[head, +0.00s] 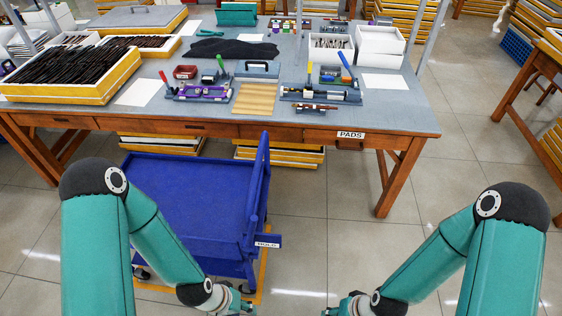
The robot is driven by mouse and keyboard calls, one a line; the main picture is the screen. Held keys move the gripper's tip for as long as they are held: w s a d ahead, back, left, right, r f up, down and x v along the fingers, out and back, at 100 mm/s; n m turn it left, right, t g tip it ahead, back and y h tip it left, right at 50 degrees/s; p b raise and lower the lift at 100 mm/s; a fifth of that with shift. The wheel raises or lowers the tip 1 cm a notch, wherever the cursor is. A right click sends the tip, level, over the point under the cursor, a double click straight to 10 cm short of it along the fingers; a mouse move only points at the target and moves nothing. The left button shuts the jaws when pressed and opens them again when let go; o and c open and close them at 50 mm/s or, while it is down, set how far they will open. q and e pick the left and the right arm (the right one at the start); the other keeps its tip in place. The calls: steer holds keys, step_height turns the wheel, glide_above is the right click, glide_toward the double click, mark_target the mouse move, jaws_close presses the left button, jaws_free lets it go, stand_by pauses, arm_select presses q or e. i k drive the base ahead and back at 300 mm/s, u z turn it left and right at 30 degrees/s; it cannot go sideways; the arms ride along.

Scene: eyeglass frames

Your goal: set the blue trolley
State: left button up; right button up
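The blue trolley (185,190) stands on the floor in front of the workbench, left of centre. It has a flat blue deck, a raised blue handle frame (256,190) along its right side, and a small white label (267,243) near its front right corner. My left gripper (240,306) is low in the picture by the trolley's near right corner, partly cut off by the bottom edge. Whether it touches the trolley cannot be told. My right gripper (340,308) is over bare floor right of the trolley, also cut off. The opening of both grippers is unclear.
A wooden workbench (405,115) with tools and trays spans the back, with a "PADS" label (351,135) on its front. Yellow-edged stacks (280,154) lie beneath it. A yellow floor marking (262,268) shows beside the trolley. Tiled floor to the right is clear.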

mark_target(199, 197)
steer(key=u, duration=0.45)
steer(key=k, duration=0.3)
steer(key=u, duration=0.55)
